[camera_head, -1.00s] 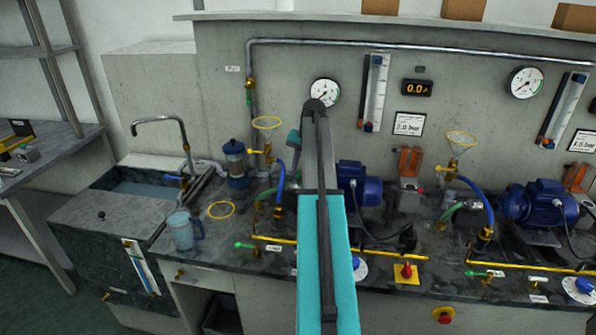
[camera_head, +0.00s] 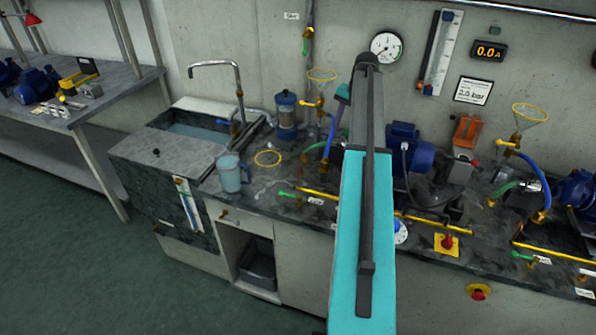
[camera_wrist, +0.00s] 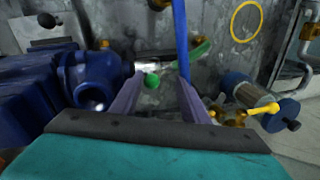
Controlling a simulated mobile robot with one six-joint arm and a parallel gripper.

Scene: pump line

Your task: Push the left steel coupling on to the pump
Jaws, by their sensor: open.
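The left pump is blue; its casing (camera_wrist: 92,75) with a round open port shows at left in the wrist view, and its motor (camera_head: 408,150) in the head view. The left steel coupling (camera_wrist: 148,67) is a short silver piece on the end of a green hose (camera_wrist: 196,50). It lies just beyond my fingertips, close to the right side of the casing; I cannot tell whether they touch. My gripper (camera_wrist: 162,82) is open, with purple-grey fingers apart and nothing clearly held. In the head view my arm hides the coupling and my fingers.
A blue hose (camera_wrist: 181,35) crosses above the fingers. A green knob (camera_wrist: 152,80) shows between them. A blue-capped filter (camera_wrist: 250,92) and brass valve stand at right. A jug (camera_head: 231,174) and sink (camera_head: 190,130) are left on the bench. Open floor (camera_head: 90,260) lies at front left.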

